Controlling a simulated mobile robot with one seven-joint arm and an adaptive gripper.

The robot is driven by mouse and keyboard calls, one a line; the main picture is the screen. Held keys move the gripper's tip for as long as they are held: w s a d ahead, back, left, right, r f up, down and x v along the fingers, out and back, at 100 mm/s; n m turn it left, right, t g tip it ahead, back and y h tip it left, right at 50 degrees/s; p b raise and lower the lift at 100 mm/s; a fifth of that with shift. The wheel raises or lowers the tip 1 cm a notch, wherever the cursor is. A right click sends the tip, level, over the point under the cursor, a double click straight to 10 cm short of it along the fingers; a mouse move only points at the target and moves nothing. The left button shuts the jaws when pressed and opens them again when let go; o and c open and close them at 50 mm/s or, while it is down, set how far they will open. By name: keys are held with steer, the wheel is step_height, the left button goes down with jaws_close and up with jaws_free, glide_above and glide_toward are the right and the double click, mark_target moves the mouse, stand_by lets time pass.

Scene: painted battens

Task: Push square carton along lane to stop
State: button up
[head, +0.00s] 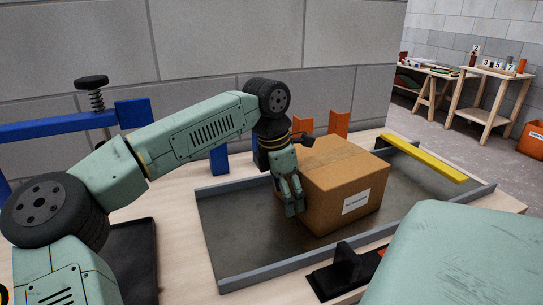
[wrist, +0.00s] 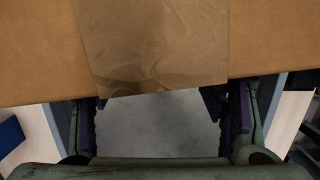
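The square brown carton (head: 345,195) stands upright in the grey lane (head: 235,240), with a white label on its front face and tape over its top. It also fills the upper wrist view (wrist: 40,50). A yellow bar (head: 425,158), which looks like the stop, lies across the right end of the lane, with bare floor between it and the carton. My gripper (head: 292,208) points down at the carton's left side. In the wrist view its fingers (wrist: 157,102) are spread, with lane floor between them and the carton's edge at their tips. I cannot tell whether they touch it.
Low grey rails edge the lane. Orange brackets (head: 339,124) stand behind the carton. A black clamp-like fixture (head: 345,270) sits at the front rail. A blue frame (head: 60,126) stands at the back left. A wooden side table (head: 492,90) is farther off at right.

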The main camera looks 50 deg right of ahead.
steer(key=shift+s+d+p, duration=1.15)
steer(key=shift+s+d, duration=0.25)
steer(key=shift+d, duration=0.85)
steer(key=shift+s+d+p, duration=1.1)
steer(key=shift+s+d, duration=0.35)
steer(key=shift+d, duration=0.85)
steer(key=shift+s+d+p, duration=1.15)
steer(key=shift+s+d, duration=0.25)
steer(key=shift+d, duration=0.85)
steer(key=shift+s+d, duration=0.45)
steer(key=shift+d, duration=0.35)
steer(key=shift+s+d, duration=0.5)
steer(key=shift+d, duration=0.25)
steer(key=shift+s+d, duration=0.45)
steer(key=shift+d, duration=0.35)
steer(key=shift+w+a, duration=0.6)
steer(key=shift+a, duration=0.35)
steer(key=shift+r, duration=7.05)
